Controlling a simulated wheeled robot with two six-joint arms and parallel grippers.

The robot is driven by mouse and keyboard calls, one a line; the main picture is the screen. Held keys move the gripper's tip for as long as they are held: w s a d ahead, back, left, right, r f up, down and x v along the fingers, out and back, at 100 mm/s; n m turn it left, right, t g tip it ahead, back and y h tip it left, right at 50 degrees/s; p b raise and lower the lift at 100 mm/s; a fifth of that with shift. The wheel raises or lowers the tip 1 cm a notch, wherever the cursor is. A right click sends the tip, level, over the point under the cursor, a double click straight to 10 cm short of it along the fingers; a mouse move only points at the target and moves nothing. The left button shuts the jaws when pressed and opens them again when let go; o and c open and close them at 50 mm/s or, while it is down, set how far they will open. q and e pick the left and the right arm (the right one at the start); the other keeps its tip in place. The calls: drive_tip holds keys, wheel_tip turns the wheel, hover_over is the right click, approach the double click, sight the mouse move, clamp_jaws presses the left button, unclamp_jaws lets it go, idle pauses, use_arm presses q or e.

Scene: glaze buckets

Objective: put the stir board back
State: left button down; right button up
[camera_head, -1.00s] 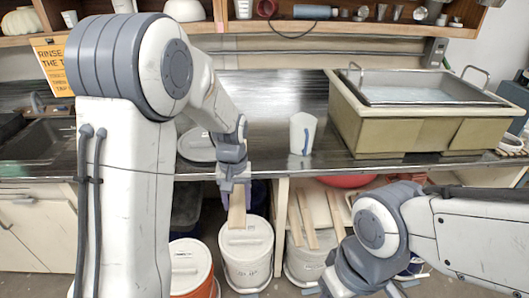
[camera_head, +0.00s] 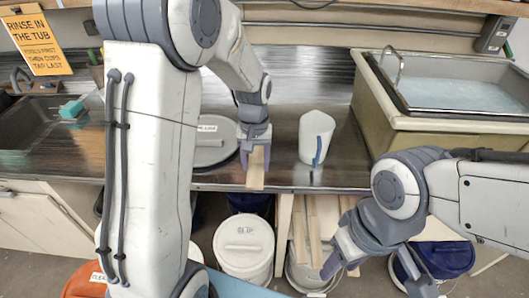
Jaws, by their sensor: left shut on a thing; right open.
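My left gripper (camera_head: 256,146) is shut on a wooden stir board (camera_head: 256,171), which hangs down in front of the counter's front edge, above the lidded white bucket (camera_head: 243,258). The board's upper end is hidden between the fingers. More wooden boards (camera_head: 314,228) stand upright under the counter at an open-looking white bucket (camera_head: 303,277); whether they are in it or behind it is hard to tell. My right gripper (camera_head: 343,268) is open and empty, low in front of that bucket, partly hidden by its own wrist.
On the dark counter (camera_head: 290,87) are a round grey lid (camera_head: 212,153), a white pitcher (camera_head: 316,128) with a blue handle and a large water tub (camera_head: 375,95). A blue-lidded bucket (camera_head: 445,258) stands low right, an orange one (camera_head: 82,284) low left.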

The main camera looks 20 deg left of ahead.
use_arm(q)
drive_tip(key=f, duration=0.5)
drive_tip(key=shift+w+d+f+p, duration=0.1)
drive_tip(key=shift+w+f+p, duration=0.2)
drive_tip(key=shift+f+p, duration=0.1)
wheel_tip(320, 180, down, 4)
drive_tip(key=shift+s+p, duration=0.1)
drive_tip(key=shift+p, duration=0.2)
drive_tip(key=shift+c, duration=1)
unclamp_jaws()
wheel_tip(320, 180, up, 12)
drive_tip(key=shift+f+b, duration=0.25)
drive_tip(key=shift+b, duration=0.65)
drive_tip(key=s+d+r+m, duration=0.1)
drive_tip(key=s+d+m, duration=0.2)
drive_tip(key=s, duration=0.5)
drive_tip(key=s+d+r+m, duration=0.2)
drive_tip(key=s+d+m, duration=0.2)
drive_tip(key=s+d, duration=0.2)
drive_tip(key=s+d+r+m+h, duration=0.1)
drive_tip(key=s+d+r+m, duration=0.1)
drive_tip(key=s+d, duration=0.3)
drive_tip(key=s+m, duration=0.1)
drive_tip(key=s, duration=0.3)
drive_tip(key=shift+s+m, duration=0.3)
drive_tip(key=shift+s, duration=0.1)
